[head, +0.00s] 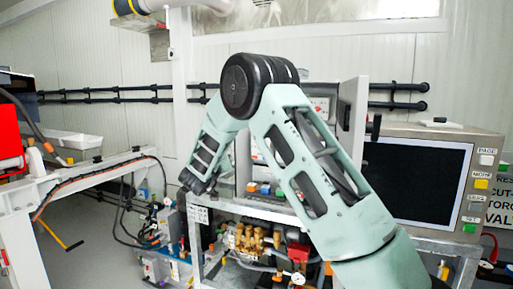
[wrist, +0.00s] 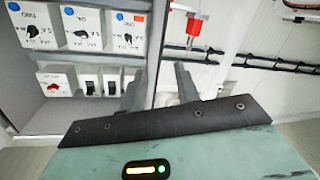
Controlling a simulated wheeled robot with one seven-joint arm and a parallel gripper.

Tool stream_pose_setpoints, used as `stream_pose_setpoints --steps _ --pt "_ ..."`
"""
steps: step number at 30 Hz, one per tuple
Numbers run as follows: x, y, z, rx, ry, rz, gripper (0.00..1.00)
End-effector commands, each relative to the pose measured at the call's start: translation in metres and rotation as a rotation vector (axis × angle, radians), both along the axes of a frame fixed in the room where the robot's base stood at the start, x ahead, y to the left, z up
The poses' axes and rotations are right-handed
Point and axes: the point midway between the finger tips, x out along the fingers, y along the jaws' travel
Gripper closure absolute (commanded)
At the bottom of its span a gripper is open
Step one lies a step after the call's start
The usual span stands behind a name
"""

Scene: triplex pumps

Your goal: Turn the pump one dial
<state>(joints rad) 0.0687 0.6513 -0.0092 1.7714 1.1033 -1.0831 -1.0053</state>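In the wrist view, a grey cabinet holds a row of white panels, each with a black dial: a left dial (wrist: 34,31), a middle dial (wrist: 80,34) and a right dial (wrist: 127,39). A red dial (wrist: 53,87) sits on a panel below. The labels are too small to tell which is the pump one dial. My gripper (wrist: 159,82) is open, its two fingers apart with nothing between them. It points at the cabinet's right edge, right of and below the black dials, and appears not to touch any. In the head view my arm hides much of the cabinet.
A red item (wrist: 193,27) hangs on the white wall right of the cabinet. A dark screen (head: 415,182) with side buttons stands at right. Brass fittings (head: 250,240) and hoses fill the frame below my arm. A white beam (head: 80,175) stands left.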

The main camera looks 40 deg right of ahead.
Motion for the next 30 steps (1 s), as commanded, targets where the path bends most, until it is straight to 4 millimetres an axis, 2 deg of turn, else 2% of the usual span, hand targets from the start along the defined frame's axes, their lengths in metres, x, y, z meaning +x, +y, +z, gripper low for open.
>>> stream_pose_setpoints --steps 1,3,8,14,30 --pt "-0.006 -0.020 0.001 -0.038 0.004 -0.069 0.68" --pt "-0.015 -0.038 0.004 -0.077 0.008 -0.140 0.68" --pt "-0.019 -0.056 0.007 -0.107 0.014 -0.195 0.68" --pt "-0.008 -0.083 0.009 -0.105 0.014 -0.192 0.68" --pt "0.034 -0.183 0.008 -0.104 0.013 -0.188 0.68"
